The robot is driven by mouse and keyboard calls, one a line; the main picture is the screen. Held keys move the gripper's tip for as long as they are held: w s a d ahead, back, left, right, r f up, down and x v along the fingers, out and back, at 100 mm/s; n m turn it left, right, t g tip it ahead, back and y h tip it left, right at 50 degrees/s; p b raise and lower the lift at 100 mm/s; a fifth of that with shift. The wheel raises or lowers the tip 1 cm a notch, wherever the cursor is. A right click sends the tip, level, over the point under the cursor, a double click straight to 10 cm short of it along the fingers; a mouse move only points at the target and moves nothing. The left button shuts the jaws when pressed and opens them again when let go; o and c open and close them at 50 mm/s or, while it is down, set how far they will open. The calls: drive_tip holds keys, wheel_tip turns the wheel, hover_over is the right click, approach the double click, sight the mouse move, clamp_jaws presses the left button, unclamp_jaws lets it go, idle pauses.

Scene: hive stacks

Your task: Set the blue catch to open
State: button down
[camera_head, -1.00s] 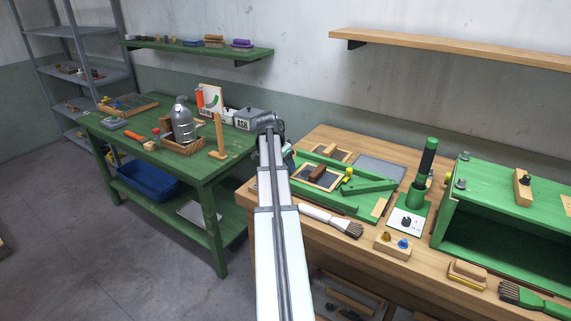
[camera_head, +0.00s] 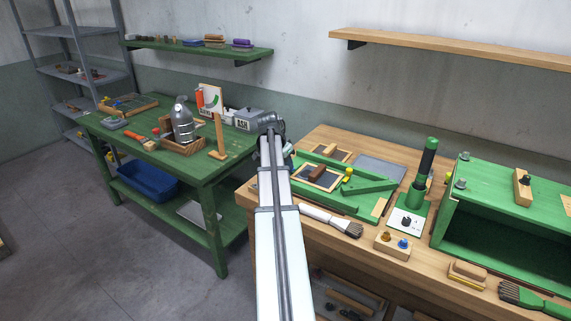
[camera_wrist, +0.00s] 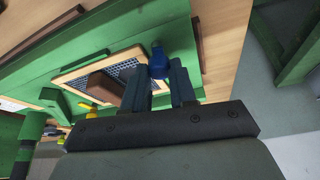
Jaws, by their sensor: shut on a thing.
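The blue catch (camera_wrist: 158,63) shows in the wrist view at the edge of a green board (camera_wrist: 60,73), beside a mesh panel in a wooden frame. My gripper (camera_wrist: 165,75) is shut on the blue catch, with one dark finger on each side of it. In the head view my arm hides the blue catch and the fingers. The green board (camera_head: 340,200) lies on the wooden bench there. A yellow catch (camera_head: 348,172) stands on the board, and it also shows in the wrist view (camera_wrist: 89,103).
A dark brown block (camera_head: 318,173) sits on the framed panel. A brush (camera_head: 335,221) lies along the board's front edge. A green post (camera_head: 428,158) and a green box (camera_head: 500,190) stand to the right. A green table (camera_head: 165,148) stands to the left.

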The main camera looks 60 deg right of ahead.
drive_tip(key=shift+n+t, duration=0.4)
drive_tip(key=shift+n, duration=0.8)
drive_tip(key=c, duration=0.9)
unclamp_jaws()
drive_tip(key=shift+r, duration=0.15)
drive_tip(key=v, duration=1.3)
drive_tip(key=shift+a+r, duration=0.2)
drive_tip(key=shift+s, duration=0.1)
